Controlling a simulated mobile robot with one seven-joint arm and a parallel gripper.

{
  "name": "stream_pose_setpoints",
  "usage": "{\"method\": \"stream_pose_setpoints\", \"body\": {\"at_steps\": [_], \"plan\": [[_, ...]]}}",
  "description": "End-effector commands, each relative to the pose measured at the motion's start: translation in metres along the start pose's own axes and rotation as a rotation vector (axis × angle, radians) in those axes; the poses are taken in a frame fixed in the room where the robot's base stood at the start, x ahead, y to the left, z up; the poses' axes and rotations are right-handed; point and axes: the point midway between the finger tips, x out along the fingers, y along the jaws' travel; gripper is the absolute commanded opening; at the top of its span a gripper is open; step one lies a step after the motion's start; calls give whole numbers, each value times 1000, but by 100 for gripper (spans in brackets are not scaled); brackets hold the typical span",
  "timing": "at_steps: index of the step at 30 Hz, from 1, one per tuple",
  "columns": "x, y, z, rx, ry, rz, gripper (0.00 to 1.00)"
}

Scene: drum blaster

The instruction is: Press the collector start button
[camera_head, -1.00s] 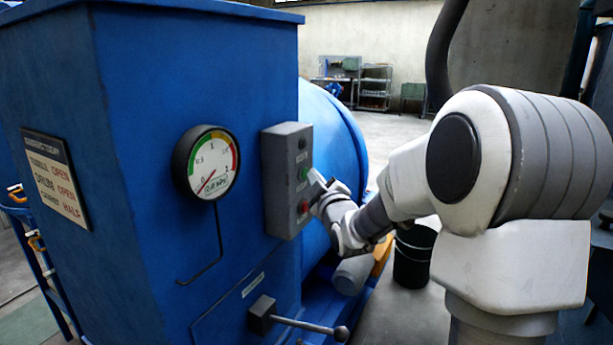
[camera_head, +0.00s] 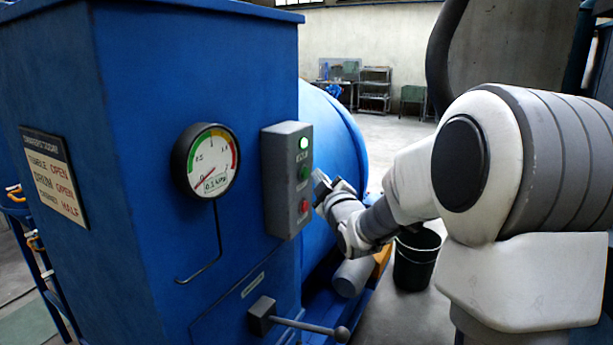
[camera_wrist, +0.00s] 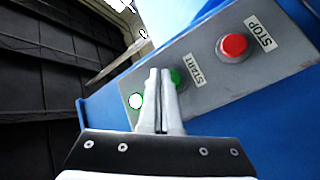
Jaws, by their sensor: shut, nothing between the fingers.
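The grey control box (camera_head: 273,190) is fixed to the blue machine. It carries a lit indicator lamp (camera_head: 303,143) at the top, the green start button (camera_head: 304,172) below it and a red stop button (camera_head: 304,205) at the bottom. In the wrist view the green start button (camera_wrist: 177,77) sits just right of my fingertips, partly hidden by them, beside its START label. The red stop button (camera_wrist: 233,46) is further right and the lit lamp (camera_wrist: 136,101) is left. My gripper (camera_head: 318,179) is shut and empty, a little right of the box in the head view.
A round gauge (camera_head: 208,161) and a sign (camera_head: 54,174) are on the machine front. A lever (camera_head: 300,322) sticks out below the box. A dark bucket (camera_head: 415,256) stands on the floor near my arm.

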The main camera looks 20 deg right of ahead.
Motion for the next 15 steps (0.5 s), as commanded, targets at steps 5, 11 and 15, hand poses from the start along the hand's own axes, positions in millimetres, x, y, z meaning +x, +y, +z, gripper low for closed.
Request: {"method": "stream_pose_setpoints", "body": {"at_steps": [5, 11, 15], "plan": [[-1, 1, 1, 1, -1, 0, 0], [-3, 2, 2, 1, -2, 1, 0], [-11, 8, 9, 0, -3, 2, 0]]}}
